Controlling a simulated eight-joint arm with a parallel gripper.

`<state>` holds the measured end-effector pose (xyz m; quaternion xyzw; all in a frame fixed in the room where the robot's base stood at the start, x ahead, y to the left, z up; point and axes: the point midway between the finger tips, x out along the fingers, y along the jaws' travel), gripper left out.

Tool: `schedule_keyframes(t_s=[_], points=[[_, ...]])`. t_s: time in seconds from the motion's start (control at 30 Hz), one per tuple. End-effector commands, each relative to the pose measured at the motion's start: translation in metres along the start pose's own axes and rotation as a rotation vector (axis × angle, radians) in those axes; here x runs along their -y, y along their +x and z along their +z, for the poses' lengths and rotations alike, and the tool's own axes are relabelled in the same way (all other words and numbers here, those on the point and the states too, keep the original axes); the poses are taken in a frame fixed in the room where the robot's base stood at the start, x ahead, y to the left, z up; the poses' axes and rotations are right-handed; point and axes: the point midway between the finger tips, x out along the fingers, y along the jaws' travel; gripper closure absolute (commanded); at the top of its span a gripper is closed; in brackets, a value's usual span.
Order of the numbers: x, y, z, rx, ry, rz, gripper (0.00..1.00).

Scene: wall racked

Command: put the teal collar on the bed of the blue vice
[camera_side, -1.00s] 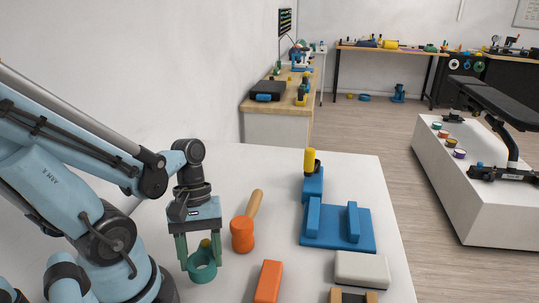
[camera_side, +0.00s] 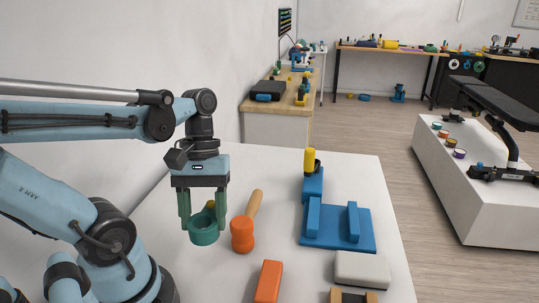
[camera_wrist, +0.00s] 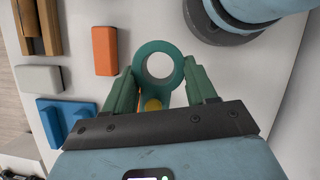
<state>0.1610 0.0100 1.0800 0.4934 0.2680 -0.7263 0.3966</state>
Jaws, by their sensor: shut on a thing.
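The teal collar (camera_side: 204,233) is a short ring with a small yellow knob at its side. My gripper (camera_side: 203,222) is shut on it and holds it above the white table, left of the orange mallet. In the wrist view the collar (camera_wrist: 158,65) sits between the two green fingers (camera_wrist: 162,92), its round hole facing the camera. The yellow part (camera_wrist: 152,104) shows nearer the palm. The blue vice (camera_side: 337,242) stands to the right on the table, with two upright jaws and an open bed between them. The vice also shows at the left of the wrist view (camera_wrist: 50,127).
A mallet with an orange head (camera_side: 242,236) lies between my gripper and the vice. An orange block (camera_side: 268,282), a pale grey block (camera_side: 362,269) and a wooden piece (camera_side: 352,297) are near the front. A yellow-topped handle (camera_side: 309,161) rises behind the vice.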

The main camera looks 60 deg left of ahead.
Motion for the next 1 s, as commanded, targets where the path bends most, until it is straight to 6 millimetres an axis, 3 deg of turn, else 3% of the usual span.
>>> schedule_keyframes(t_s=[0.2, 0.5, 0.8, 1.0], points=[[-0.033, -0.038, -0.018, -0.013, 0.256, -0.101, 0.92], [-0.088, -0.07, -0.041, -0.01, 0.599, -0.24, 0.92], [-0.137, -0.081, -0.056, 0.008, 0.858, -0.35, 0.92], [-0.15, -0.081, -0.058, 0.015, 0.921, -0.376, 0.92]])
